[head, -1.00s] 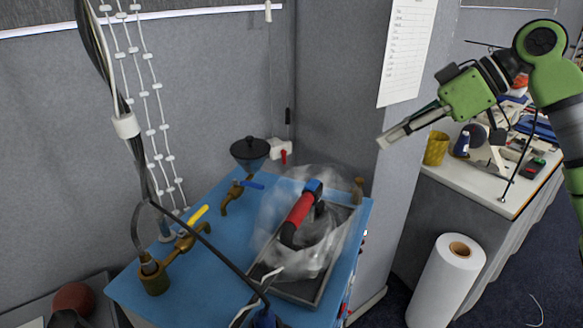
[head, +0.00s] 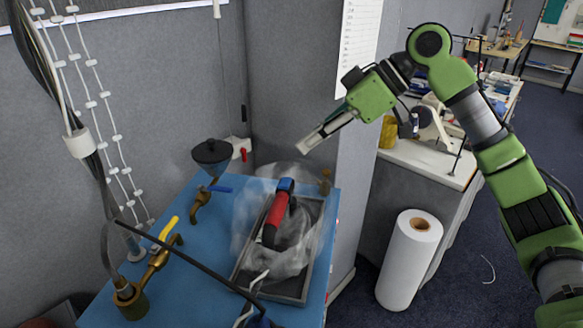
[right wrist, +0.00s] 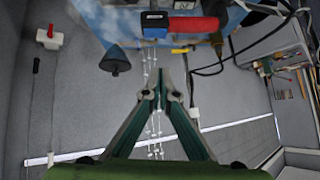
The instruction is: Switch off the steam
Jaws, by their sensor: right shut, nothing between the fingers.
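A blue table (head: 215,250) carries a brass valve with a yellow lever (head: 169,228) at its left and a brass tap with a blue lever (head: 217,189) further back. A red and blue tool (head: 277,214) lies over a grey tray (head: 290,297). A pale, see-through cloud (head: 250,215), which looks like steam, surrounds the tool. A white box with a red switch (head: 243,154) is at the back wall; it also shows in the right wrist view (right wrist: 48,37). My right gripper (head: 302,149) is shut and empty, in the air above the table's back right, apart from everything. My left gripper is not visible.
A dark funnel (head: 211,152) stands behind the blue-lever tap. Thick cables hang at the left, and a thin black bar or cable (head: 185,262) crosses in front. A grey partition (head: 350,200) rises right of the table. A white paper roll (head: 409,262) stands on the floor.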

